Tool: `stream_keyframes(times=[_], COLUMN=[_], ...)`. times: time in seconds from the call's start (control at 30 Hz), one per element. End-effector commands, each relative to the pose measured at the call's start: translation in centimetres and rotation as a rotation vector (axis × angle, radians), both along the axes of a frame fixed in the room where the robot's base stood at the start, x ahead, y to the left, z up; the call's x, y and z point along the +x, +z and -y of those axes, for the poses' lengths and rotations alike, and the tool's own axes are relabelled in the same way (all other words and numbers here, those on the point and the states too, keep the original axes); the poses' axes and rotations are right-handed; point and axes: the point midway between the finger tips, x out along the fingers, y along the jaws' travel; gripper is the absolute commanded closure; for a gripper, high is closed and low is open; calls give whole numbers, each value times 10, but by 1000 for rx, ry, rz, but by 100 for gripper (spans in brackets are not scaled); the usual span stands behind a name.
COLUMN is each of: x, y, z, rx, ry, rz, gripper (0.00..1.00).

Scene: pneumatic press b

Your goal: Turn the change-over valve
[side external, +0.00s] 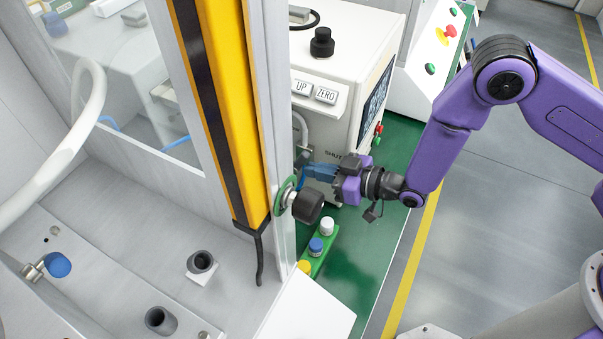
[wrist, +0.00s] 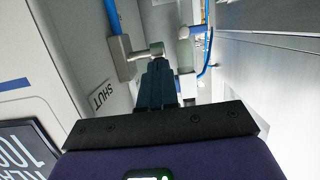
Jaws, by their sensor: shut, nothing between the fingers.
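The change-over valve appears to be the grey block (wrist: 122,57) with a blue hose and a silver lever (wrist: 150,52), beside a "SHUT" label (wrist: 100,98) in the wrist view. My gripper (wrist: 159,62) is shut and empty, its fingertips at the lever's end. I cannot tell if they touch. In the side view my blue fingers (side external: 306,171) point left at the front of the white machine, above and behind a black knob. The valve is mostly hidden there by the fingers and post.
The black knob (side external: 308,207) with a green ring sits on the post next to the yellow-black column (side external: 222,100). The white machine (side external: 335,110) carries a black knob on top and "UP" and "ZERO" keys. Grey floor lies open at right.

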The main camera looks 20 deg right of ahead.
Motion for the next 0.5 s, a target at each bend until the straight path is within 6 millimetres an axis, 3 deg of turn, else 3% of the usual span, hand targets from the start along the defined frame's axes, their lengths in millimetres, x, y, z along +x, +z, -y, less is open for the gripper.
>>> stream_keyframes(times=[0.5], x=[4], y=[9], z=[-3], rx=[-1], ry=[-1], rz=[-1], gripper=[100])
